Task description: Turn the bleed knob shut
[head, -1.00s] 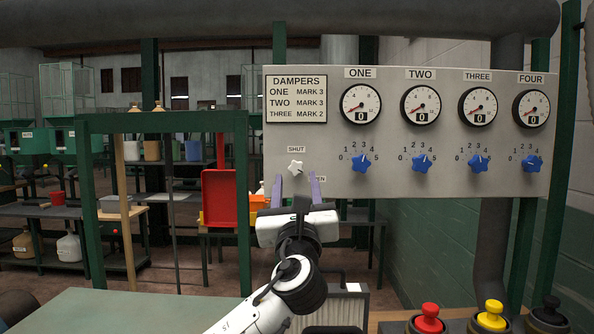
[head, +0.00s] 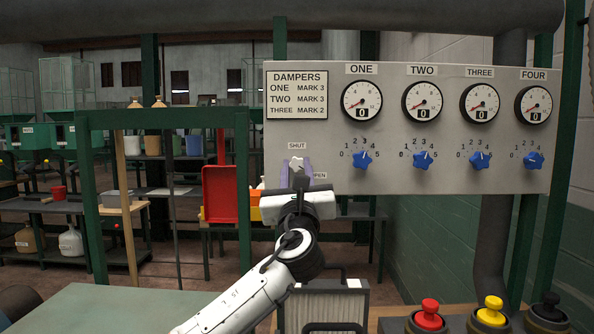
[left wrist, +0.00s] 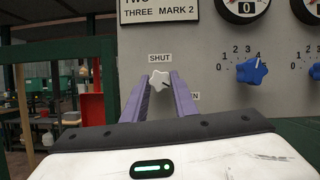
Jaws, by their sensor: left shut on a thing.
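The white star-shaped bleed knob (head: 296,164) is at the lower left of the grey panel, below the SHUT label (head: 296,146). It also shows in the left wrist view (left wrist: 159,79), with a small dark mark toward its lower right. The OPEN label (left wrist: 195,96) at its lower right is partly hidden by a finger. My left gripper (head: 296,172) is shut on the knob, one purple finger on each side. The fingertips also show in the left wrist view (left wrist: 159,82). My right gripper is not in view.
The grey panel (head: 390,184) also carries several dials and blue knobs, such as the one under ONE (head: 362,159). A DAMPERS card (head: 297,95) is above the bleed knob. Red (head: 429,314), yellow (head: 490,312) and black push buttons stand at the lower right. A green frame (head: 243,190) is at the left.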

